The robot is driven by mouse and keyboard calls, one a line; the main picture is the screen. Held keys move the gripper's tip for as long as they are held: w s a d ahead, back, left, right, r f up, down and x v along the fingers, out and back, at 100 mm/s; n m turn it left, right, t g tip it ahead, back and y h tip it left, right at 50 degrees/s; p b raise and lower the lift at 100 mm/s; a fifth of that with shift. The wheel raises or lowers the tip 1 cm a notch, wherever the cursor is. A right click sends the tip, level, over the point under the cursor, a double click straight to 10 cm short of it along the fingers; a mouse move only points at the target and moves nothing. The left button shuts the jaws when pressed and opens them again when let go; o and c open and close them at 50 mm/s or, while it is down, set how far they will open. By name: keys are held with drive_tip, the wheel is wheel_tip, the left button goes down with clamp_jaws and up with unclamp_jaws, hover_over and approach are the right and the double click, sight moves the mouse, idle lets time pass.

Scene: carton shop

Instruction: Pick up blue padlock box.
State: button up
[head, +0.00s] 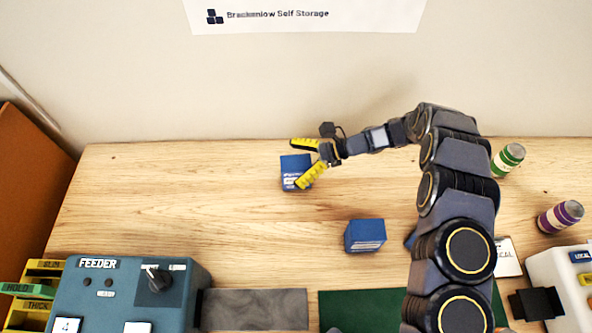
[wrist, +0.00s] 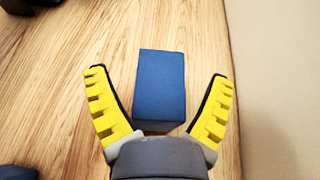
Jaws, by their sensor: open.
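A blue box (head: 292,163) stands on the wooden table toward the back, and it also shows in the wrist view (wrist: 160,85). My gripper (head: 294,165) is open, with its yellow fingers on either side of this box. In the wrist view my gripper (wrist: 159,76) has the box between its spread fingers, with a gap on both sides. A second blue box (head: 365,236) with a pale label stands nearer the front. I cannot read which box is the padlock one.
A blue-grey feeder machine (head: 130,295) stands at front left, beside a grey mat (head: 255,309) and a green mat (head: 360,310). Green-banded (head: 508,158) and purple-banded (head: 560,216) cans are at right. A white device (head: 562,285) stands at front right. The table's left back is clear.

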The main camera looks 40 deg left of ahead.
drive_tip(key=c, duration=1.2)
drive_tip(key=shift+r, duration=0.2)
drive_tip(key=shift+r, duration=0.6)
drive_tip(key=s+d+r, duration=0.2)
drive_tip(key=d+r, duration=0.1)
drive_tip(key=d, duration=0.1)
drive_tip(key=s+d+r, duration=0.3)
drive_tip(key=r, duration=0.1)
drive_tip(key=s+d+r, duration=0.2)
drive_tip(key=d+r, duration=0.2)
drive_tip(key=shift+s+d+r, duration=0.25)
drive_tip(key=shift+s+d, duration=0.05)
drive_tip(key=shift+s, duration=0.05)
